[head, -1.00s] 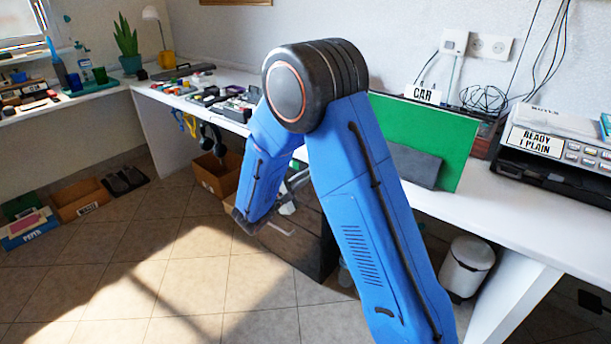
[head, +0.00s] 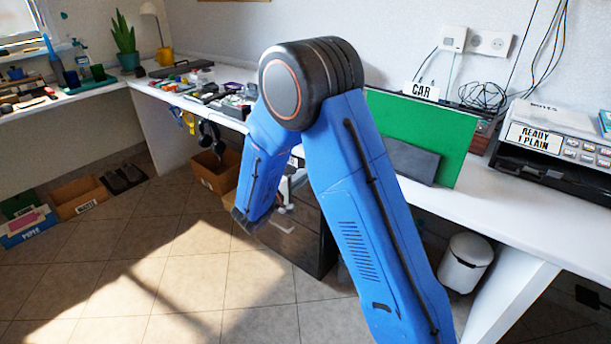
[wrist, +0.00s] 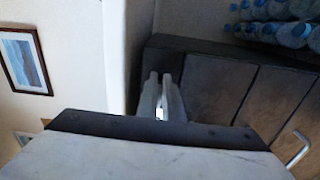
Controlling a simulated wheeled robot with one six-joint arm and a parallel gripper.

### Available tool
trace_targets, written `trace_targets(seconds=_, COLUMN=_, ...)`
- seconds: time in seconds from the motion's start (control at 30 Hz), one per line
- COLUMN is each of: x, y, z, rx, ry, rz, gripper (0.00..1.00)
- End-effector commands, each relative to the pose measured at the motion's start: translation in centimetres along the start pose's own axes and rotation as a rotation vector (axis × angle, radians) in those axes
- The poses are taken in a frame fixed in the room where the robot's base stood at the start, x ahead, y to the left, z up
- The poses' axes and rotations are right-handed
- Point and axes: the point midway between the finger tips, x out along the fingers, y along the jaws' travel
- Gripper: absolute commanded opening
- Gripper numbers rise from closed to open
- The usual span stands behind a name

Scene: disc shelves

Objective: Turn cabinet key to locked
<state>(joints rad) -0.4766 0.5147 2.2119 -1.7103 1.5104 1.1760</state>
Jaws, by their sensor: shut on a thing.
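The dark cabinet (head: 305,249) stands under the white desk in the head view, partly behind my arm. In the wrist view its dark drawer fronts (wrist: 225,95) fill the right side. My gripper (wrist: 161,104) is in the middle of the wrist view, its two pale fingers close together at the cabinet's edge. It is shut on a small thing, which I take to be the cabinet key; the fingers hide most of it. The key's angle and the lock face cannot be made out. In the head view my arm largely hides the gripper.
A drawer handle (wrist: 298,148) sticks out at the lower right of the wrist view. Several bottles (wrist: 275,22) stand beyond the cabinet. In the head view a white bin (head: 465,262) stands to the right, and the tiled floor at front left is clear.

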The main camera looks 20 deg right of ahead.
Motion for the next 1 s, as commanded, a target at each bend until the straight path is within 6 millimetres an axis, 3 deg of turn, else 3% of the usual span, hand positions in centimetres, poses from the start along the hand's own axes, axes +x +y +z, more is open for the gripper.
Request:
trace_targets(seconds=0.3, x=-0.1, y=-0.2, z=0.1, rx=-0.003, ry=-0.001, rz=-0.003, gripper=0.0)
trace_targets(seconds=0.33, x=-0.1, y=-0.2, z=0.1, rx=-0.003, ry=-0.001, rz=-0.003, gripper=0.14)
trace_targets(seconds=0.4, x=-0.1, y=-0.2, z=0.1, rx=-0.003, ry=-0.001, rz=-0.002, gripper=0.25)
trace_targets(seconds=0.77, x=-0.4, y=-0.1, z=0.0, rx=-0.001, ry=0.001, rz=-0.001, gripper=0.25)
trace_targets(seconds=1.0, x=-3.5, y=-0.1, z=-0.1, rx=-0.002, ry=0.004, rz=-0.001, gripper=0.25)
